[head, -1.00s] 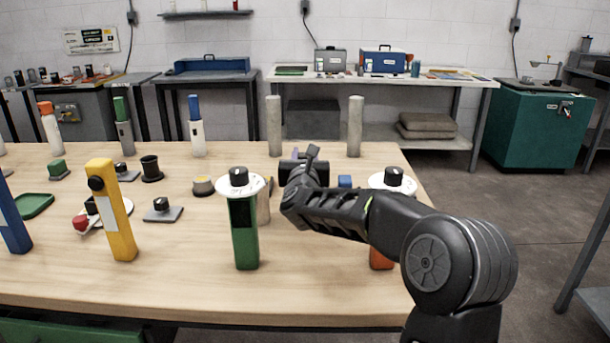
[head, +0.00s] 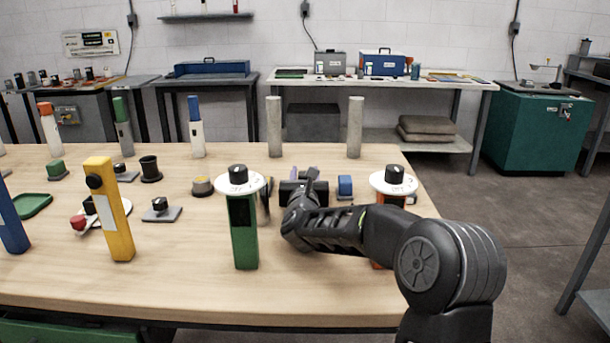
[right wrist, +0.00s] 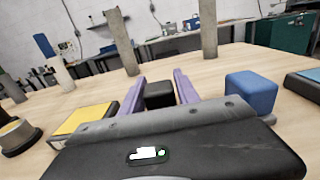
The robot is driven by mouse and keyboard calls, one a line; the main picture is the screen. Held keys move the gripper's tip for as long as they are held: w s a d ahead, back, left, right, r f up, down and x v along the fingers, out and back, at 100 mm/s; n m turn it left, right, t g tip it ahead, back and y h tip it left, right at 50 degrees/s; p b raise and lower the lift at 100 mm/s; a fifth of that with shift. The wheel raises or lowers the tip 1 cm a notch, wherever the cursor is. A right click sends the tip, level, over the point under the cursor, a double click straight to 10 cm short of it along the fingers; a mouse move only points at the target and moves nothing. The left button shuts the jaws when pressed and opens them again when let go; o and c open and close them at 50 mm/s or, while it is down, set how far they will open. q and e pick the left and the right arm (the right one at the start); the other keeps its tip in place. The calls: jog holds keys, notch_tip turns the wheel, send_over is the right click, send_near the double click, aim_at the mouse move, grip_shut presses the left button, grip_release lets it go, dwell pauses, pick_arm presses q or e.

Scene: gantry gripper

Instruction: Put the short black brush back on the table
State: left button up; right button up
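My right gripper (head: 303,185) is low over the right part of the table (head: 180,270), partly hidden by my own arm in the head view. The right wrist view shows its two purple fingers (right wrist: 160,92) on either side of a short black block (right wrist: 160,96), which looks like the brush. The fingers appear to touch both its sides. Whether its underside touches the table cannot be told. My left gripper is not in view.
A blue block (right wrist: 250,92) stands right of the fingers and a yellow-topped piece (right wrist: 85,119) left. A green post with a white disc (head: 243,235) stands left of my arm. Two grey posts (head: 274,127) (head: 355,127) stand behind. A yellow post (head: 110,215) stands farther left.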

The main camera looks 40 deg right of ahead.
jog(key=shift+o, duration=1.4)
jog(key=shift+r, duration=0.15)
jog(key=v, duration=1.2)
